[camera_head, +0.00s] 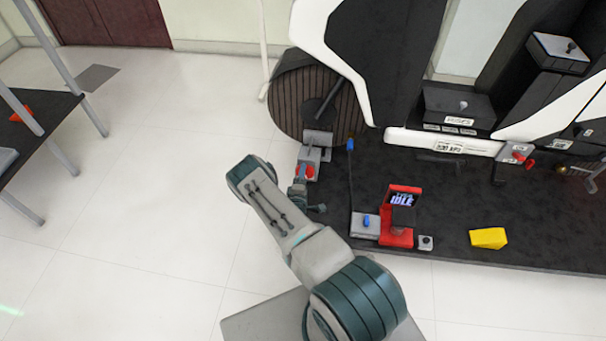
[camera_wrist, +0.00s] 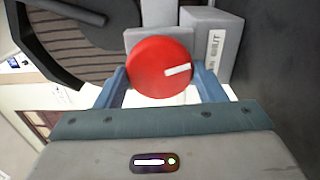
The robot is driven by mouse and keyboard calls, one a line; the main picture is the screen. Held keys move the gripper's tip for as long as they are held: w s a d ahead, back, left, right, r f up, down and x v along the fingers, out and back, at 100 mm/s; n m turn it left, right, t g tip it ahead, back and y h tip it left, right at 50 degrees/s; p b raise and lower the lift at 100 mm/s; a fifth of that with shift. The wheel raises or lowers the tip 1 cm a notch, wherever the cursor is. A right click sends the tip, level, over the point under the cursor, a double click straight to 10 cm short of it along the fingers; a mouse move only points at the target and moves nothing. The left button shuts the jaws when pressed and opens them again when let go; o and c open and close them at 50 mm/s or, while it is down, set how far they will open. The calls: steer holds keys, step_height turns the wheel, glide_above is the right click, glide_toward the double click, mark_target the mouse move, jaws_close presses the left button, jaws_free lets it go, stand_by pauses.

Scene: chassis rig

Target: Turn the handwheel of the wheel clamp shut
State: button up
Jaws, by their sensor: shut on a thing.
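The red handwheel (camera_wrist: 158,68) is a round disc with a white mark in the wrist view, on the front of the grey wheel clamp (camera_wrist: 213,40). The mark points to the right and slightly up. My gripper (camera_wrist: 160,82) has one finger on each side of the handwheel's rim and is shut on it. In the head view the clamp (camera_head: 314,158) stands beside the dark ribbed wheel, with red parts low on it. There my gripper (camera_head: 304,183) is at the clamp, its fingers small and partly hidden.
The ribbed wheel (camera_head: 300,100) is just behind the clamp. A blue-tipped lever (camera_head: 350,146), a red device reading IDLE (camera_head: 397,236) and a yellow block (camera_head: 488,238) are on the dark platform (camera_head: 450,200). A dark table (camera_head: 45,125) stands far left, with free floor between.

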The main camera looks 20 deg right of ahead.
steer(key=shift+a+m+p, duration=0.15)
steer(key=shift+m+p, duration=0.5)
steer(key=shift+m, duration=1.05)
steer(key=o, duration=1)
steer(key=shift+a, duration=0.1)
steer(key=p+v, duration=0.3)
steer(key=v, duration=1)
steer(key=shift+s+a, duration=0.15)
steer(key=shift+s, duration=0.2)
